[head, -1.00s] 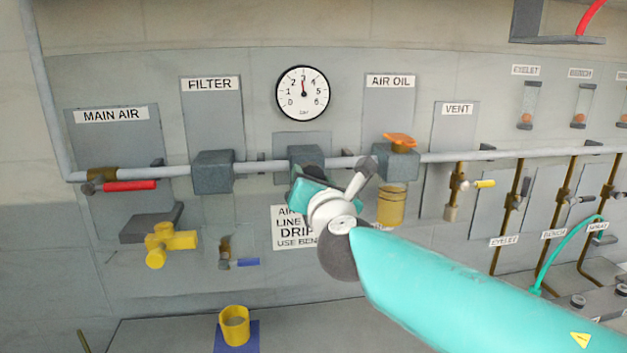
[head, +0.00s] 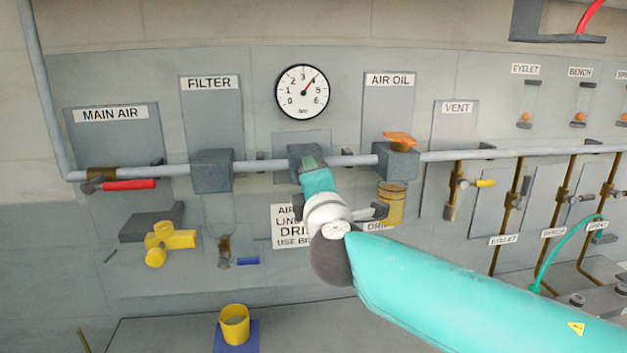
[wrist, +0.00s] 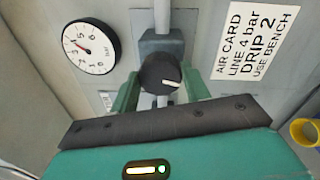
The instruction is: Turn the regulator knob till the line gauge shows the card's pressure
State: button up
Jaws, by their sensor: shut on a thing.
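The black regulator knob (wrist: 157,70) shows in the wrist view with a white mark at its lower right. My gripper (wrist: 160,88) has its green fingers on either side of the knob and is shut on it. In the head view my gripper (head: 316,176) hides the knob in front of the grey regulator block (head: 300,152). The round line gauge (head: 302,92) above has its red needle pointing up and right, at about 4 bar. The card (wrist: 256,42) reads LINE 4 bar, DRIP 2, USE BENCH; my arm partly covers it in the head view.
A grey pipe (head: 270,164) runs across the wall. The filter block (head: 212,171) is left of the regulator, and the air oil unit (head: 397,160) with an orange top is right. A red-handled main air valve (head: 130,184) is far left. A yellow cup (head: 234,326) stands below.

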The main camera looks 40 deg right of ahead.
jog(key=shift+m, duration=1.2)
jog(key=o, duration=1)
jog(key=shift+w, duration=0.2)
jog(key=v, duration=1.4)
jog(key=shift+f, duration=0.1)
